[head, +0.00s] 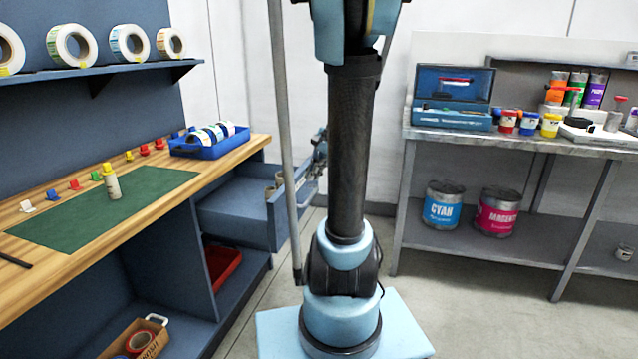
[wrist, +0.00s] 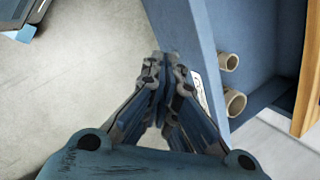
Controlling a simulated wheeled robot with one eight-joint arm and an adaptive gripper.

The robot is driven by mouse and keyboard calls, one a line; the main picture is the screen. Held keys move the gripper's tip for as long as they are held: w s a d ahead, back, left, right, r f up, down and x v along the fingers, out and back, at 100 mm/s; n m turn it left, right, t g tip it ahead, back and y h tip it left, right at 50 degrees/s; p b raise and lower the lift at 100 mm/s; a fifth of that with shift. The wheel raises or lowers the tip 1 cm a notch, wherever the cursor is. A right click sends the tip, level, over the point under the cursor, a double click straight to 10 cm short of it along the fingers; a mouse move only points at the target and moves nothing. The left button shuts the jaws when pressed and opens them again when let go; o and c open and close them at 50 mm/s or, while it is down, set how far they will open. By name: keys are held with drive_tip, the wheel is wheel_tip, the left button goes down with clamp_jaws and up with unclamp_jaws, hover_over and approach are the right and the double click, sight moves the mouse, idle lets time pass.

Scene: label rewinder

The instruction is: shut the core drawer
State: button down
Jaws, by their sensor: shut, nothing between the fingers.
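The blue core drawer (head: 229,222) stands pulled out from under the bench's right end in the head view. In the wrist view, the drawer (wrist: 260,62) is at the right, with two tan cardboard cores (wrist: 234,102) inside. Its front panel (wrist: 186,22) runs down beside my fingers, and a white label shows partly behind them. My gripper (wrist: 164,62) is shut and empty, just outside the front panel. I cannot tell whether the fingertips touch it. In the head view my gripper (head: 319,150) is partly hidden behind my arm.
The wooden bench top (head: 225,160) overhangs the drawer and holds a blue tray (head: 208,140) of label rolls. A red bin (head: 222,265) sits on the shelf below. The grey table (head: 408,133) with paint cans is at the right. Floor between is free.

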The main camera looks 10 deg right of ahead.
drive_tip(key=w+d+f+m+t+y, duration=0.1)
drive_tip(key=w+d+f+m+y, duration=0.1)
drive_tip(key=w+d+f+m, duration=0.55)
drive_tip(key=w+d+m+t+y, duration=0.15)
drive_tip(key=w+d+m, duration=0.25)
drive_tip(key=w+d, duration=0.7)
drive_tip(key=w+a+f, duration=0.7)
drive_tip(key=a, duration=0.3)
drive_tip(key=shift+a, duration=0.25)
